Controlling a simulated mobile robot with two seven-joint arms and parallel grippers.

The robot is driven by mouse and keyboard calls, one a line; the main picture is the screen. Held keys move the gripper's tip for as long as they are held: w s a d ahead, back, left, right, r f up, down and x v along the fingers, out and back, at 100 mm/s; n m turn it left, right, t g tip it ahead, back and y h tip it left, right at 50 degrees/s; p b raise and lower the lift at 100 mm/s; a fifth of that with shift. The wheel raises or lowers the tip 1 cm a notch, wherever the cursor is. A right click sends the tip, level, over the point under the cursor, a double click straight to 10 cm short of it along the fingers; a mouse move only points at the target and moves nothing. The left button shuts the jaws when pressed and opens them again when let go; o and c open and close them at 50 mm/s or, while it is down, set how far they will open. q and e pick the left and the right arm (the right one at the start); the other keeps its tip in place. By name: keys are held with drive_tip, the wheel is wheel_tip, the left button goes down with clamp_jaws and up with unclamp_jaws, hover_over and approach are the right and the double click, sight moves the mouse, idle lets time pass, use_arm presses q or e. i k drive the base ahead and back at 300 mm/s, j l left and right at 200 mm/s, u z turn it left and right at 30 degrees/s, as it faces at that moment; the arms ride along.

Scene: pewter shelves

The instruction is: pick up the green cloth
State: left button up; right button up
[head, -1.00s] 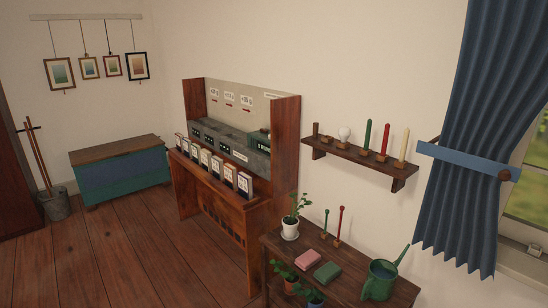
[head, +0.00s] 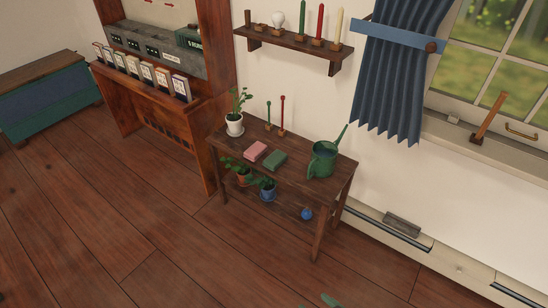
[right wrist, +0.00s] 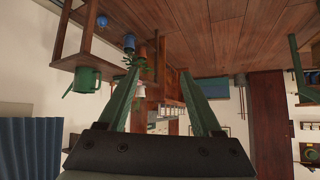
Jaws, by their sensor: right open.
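The green cloth (head: 275,160) is a small folded block lying flat on the dark wooden table (head: 230,143), in the middle of the head view. A similar pink cloth (head: 255,151) lies just left of it. My right gripper (head: 322,300) shows only as green fingertips at the bottom edge of the head view, well apart from the table. In the right wrist view the right gripper (right wrist: 160,70) has its two green fingers spread, with nothing between them. I cannot make out the green cloth in that view. My left gripper is not in view.
A green watering can (head: 323,160) stands right of the cloth. A white-potted plant (head: 235,123) and two upright pegs stand behind. Potted plants and a blue ball (head: 306,214) are lower down. A wall shelf (head: 290,48) hangs above. The floor in front is clear.

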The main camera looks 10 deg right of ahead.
sight(279, 158)
drive_tip(key=z, duration=1.7)
drive_tip(key=u, duration=1.25)
drive_tip(key=i+j+z, duration=0.1)
drive_tip(key=z, duration=0.45)
drive_tip(key=i+j+z, duration=0.5)
drive_tip(key=j, duration=0.3)
drive_tip(key=i+j, duration=0.15)
drive_tip(key=j, duration=0.15)
drive_tip(key=i+j+z, duration=0.1)
drive_tip(key=j, duration=0.15)
drive_tip(key=i+j+z, duration=0.1)
drive_tip(key=j, duration=0.2)
